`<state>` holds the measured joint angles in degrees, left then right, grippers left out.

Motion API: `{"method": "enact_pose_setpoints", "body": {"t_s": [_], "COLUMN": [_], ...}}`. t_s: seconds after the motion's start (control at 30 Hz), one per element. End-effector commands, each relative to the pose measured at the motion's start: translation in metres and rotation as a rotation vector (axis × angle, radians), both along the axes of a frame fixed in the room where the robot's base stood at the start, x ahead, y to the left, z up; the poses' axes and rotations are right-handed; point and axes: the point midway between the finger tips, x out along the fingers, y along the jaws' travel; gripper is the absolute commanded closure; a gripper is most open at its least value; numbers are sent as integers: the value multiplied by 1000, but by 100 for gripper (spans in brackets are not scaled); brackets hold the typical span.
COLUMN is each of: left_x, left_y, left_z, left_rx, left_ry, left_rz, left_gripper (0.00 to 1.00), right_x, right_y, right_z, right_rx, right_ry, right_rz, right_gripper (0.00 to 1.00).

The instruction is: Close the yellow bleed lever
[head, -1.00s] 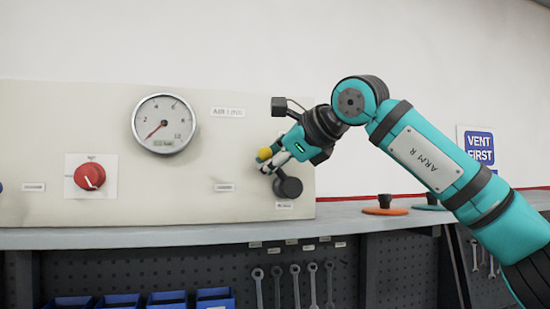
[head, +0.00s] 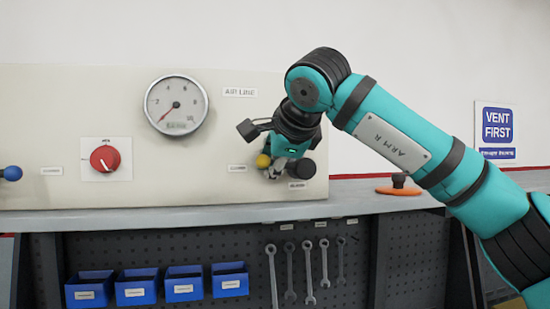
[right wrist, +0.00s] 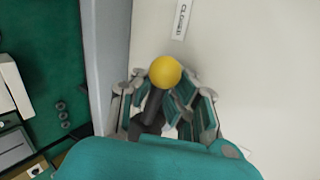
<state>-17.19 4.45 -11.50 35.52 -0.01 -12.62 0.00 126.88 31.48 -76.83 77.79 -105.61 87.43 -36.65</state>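The bleed lever has a yellow ball knob (head: 263,160) on a dark arm and a dark round hub (head: 303,168) at the panel's right end. The knob lies left of the hub and slightly higher. My right gripper (head: 275,169) is around the lever just behind the knob. In the right wrist view the yellow knob (right wrist: 165,72) sticks out past the fingertips, and the dark shaft (right wrist: 152,105) runs between the fingers, which look shut on it. A small label (head: 237,168) is left of the knob; it reads CLOSED in the wrist view (right wrist: 181,19). My left gripper is out of view.
The panel (head: 60,110) carries a round gauge (head: 176,105) with its needle at lower left, a red knob (head: 105,159) and a blue ball knob (head: 12,173). Blue bins (head: 182,284) and wrenches are below.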

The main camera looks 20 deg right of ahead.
Motion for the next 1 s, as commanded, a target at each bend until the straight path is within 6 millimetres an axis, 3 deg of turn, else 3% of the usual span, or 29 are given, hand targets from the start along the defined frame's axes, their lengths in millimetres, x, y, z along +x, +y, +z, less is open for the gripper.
{"method": "enact_pose_setpoints", "body": {"t_s": [0.03, 0.33, 0.87, 1.0], "left_x": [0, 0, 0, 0], "left_y": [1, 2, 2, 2], "left_z": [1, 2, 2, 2], "left_rx": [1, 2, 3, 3], "left_ry": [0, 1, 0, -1], "left_rz": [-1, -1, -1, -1], "left_gripper": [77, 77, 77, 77], "right_x": [-3, -3, -3, -2], "right_y": [8, 8, 8, 8], "right_z": [-3, -11, -13, -13], "right_rx": [-30, -140, -163, -163], "right_ry": [5, 11, 13, 12], "right_rz": [18, 18, 17, 17], "right_gripper": [100, 100, 100, 84]}}
